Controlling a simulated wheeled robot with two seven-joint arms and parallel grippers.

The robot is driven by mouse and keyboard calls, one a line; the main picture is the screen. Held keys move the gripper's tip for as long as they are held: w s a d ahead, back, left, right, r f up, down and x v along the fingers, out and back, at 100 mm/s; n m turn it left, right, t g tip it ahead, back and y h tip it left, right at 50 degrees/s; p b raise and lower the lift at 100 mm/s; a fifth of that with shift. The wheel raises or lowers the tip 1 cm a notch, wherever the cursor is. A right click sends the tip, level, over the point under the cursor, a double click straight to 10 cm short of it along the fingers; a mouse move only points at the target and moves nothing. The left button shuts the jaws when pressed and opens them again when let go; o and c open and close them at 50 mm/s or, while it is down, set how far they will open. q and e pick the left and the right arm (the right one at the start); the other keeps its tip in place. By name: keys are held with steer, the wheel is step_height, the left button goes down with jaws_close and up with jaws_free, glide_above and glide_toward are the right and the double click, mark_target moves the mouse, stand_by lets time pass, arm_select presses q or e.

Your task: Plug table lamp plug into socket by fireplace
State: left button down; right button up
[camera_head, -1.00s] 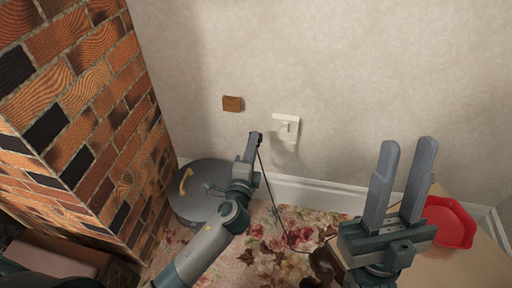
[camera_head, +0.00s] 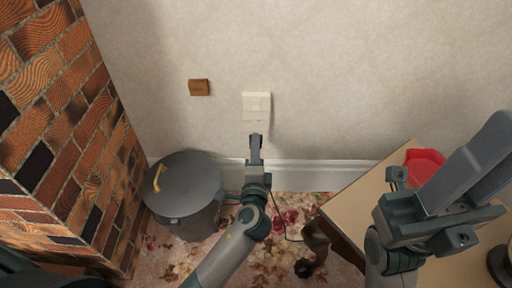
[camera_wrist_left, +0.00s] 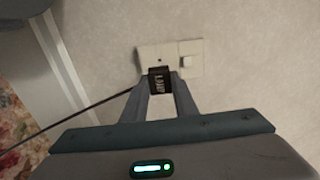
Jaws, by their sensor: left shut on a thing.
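My left gripper (camera_head: 255,140) is shut on the black lamp plug (camera_wrist_left: 159,79), which bears a light "LAMP" label in the left wrist view. The cream wall socket (camera_head: 257,104) is just above the fingertips in the head view. In the wrist view the socket (camera_wrist_left: 190,58) has a small hole on its left part and a switch on its right. The plug overlaps the socket's lower edge; I cannot tell if they touch. A dark cord (camera_wrist_left: 85,108) runs left from the plug. My right gripper (camera_head: 465,178) appears open and empty over the table.
A brown wall plate (camera_head: 199,87) is left of the socket. A grey round bin (camera_head: 185,190) with a yellow handle stands by the brick fireplace (camera_head: 60,130). A wooden table (camera_head: 365,195) with a red dish (camera_head: 424,163) is at right. White baseboard (camera_head: 310,175) runs along the wall.

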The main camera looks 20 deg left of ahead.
arm_select(q)
steer(key=shift+x, duration=2.4)
steer(key=shift+p, duration=0.45)
stand_by(0.3)
steer(key=shift+w+a, duration=0.15)
steer(key=shift+w, duration=0.3)
stand_by(0.3)
steer(key=shift+w+a, duration=0.15)
steer(key=shift+w, duration=0.45)
steer(key=shift+w+a, duration=0.15)
steer(key=shift+w, duration=0.2)
